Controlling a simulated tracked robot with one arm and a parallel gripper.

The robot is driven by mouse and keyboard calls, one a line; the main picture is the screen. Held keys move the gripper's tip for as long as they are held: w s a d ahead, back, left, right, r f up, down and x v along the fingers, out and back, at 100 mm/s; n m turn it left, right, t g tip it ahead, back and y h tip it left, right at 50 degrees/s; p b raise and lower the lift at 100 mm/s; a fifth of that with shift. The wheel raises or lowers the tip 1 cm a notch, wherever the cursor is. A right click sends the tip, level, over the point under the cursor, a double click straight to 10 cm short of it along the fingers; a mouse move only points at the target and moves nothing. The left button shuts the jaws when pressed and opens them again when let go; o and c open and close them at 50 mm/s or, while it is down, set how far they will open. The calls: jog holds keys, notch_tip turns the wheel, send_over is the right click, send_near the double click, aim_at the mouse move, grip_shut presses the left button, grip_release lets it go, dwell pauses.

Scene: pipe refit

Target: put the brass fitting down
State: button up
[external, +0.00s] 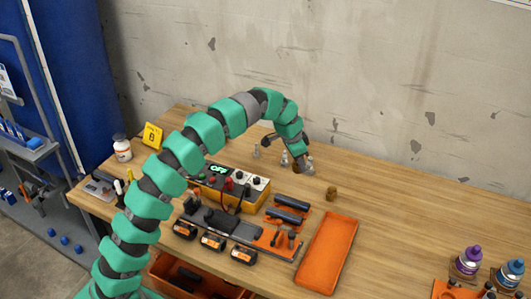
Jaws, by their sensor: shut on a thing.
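My gripper (303,165) is at the end of the teal arm, low over the back middle of the wooden bench, pointing down. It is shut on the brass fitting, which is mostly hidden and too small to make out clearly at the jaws. Whether the fitting touches the bench cannot be told. A separate small brass-brown piece (332,193) stands on the bench a little to the right of and nearer than the gripper.
An orange tray (328,252) lies in front, apparently empty. Bottles (468,261) stand at the far right. The bench (410,215) between tray and bottles is clear.

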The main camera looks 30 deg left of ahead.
jog(key=w+a+r+n+y+p, duration=0.15)
jog(key=a+n+p, duration=0.3)
jog(key=a, duration=0.85)
jog(key=w+a+r+n+y+p, duration=0.1)
jog(key=w+a+n+p, duration=0.35)
jog(key=a, duration=0.75)
jog(key=s+a+r+n+y+p, duration=0.1)
jog(key=s+a+n+p, duration=0.3)
jog(key=a, duration=0.7)
jog(key=s+a+r+n+p, duration=0.1)
jog(key=s+a+p, duration=0.2)
jog(key=a+p, duration=0.55)
jog(key=w+a, duration=0.2)
jog(key=w, duration=0.2)
jog(key=w+a+f, duration=0.1)
jog(key=w+a, duration=0.1)
jog(key=w, duration=0.2)
jog(key=w+a+b, duration=0.1)
jog(key=w+a, duration=0.1)
jog(key=w, duration=0.2)
jog(key=shift+a+f, duration=0.3)
jog(key=shift+w+a+r+t+p, duration=0.1)
jog(key=shift+w+a+t+p, duration=0.3)
jog(key=shift+w, duration=0.4)
jog(key=shift+w+a, duration=0.1)
jog(key=shift+w, duration=0.55)
jog(key=shift+f, duration=0.2)
jog(key=shift+f+p, duration=0.45)
jog(key=shift+f, duration=1.25)
